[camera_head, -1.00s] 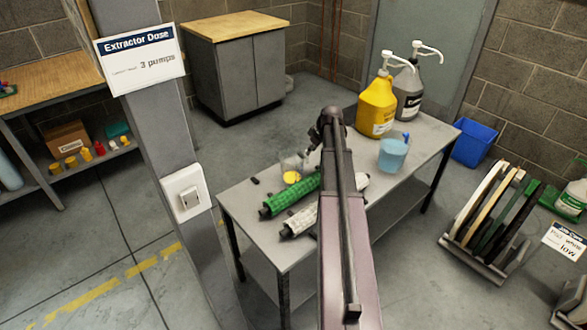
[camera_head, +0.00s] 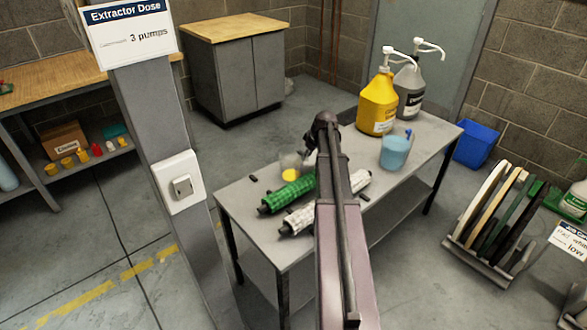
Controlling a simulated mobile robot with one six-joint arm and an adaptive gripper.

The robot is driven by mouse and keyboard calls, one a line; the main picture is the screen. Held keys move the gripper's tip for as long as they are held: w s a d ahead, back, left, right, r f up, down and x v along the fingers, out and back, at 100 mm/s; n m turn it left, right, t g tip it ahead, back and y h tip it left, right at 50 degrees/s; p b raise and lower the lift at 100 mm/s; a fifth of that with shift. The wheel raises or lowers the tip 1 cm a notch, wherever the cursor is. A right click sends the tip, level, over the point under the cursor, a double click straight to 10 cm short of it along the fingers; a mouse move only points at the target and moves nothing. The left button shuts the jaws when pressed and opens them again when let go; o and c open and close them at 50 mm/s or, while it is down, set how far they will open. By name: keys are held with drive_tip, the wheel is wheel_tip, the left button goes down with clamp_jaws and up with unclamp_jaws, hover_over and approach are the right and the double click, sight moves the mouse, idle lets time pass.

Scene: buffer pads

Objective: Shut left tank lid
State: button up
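No tank or tank lid that I can make out is in view. My arm rises from the bottom middle and crosses in front of the grey table (camera_head: 405,193). Dark parts at the arm's far end, likely my gripper (camera_head: 309,148), show just left of the upper link. They are small and mostly hidden behind my arm, so the fingers cannot be made out. A clear container with yellow contents (camera_head: 290,174) appears beside them in the picture; I cannot tell whether they touch.
The table holds a green roller (camera_head: 287,194), a white roller (camera_head: 298,220), a yellow pump jug (camera_head: 378,103), a grey pump jug (camera_head: 410,92) and a blue pitcher (camera_head: 395,153). A post with a switch (camera_head: 181,186) stands left. A pad rack (camera_head: 478,262) stands right.

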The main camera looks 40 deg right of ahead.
drive_tip(key=shift+f, duration=0.1)
drive_tip(key=shift+c, duration=0.2)
idle(0.4)
clamp_jaws()
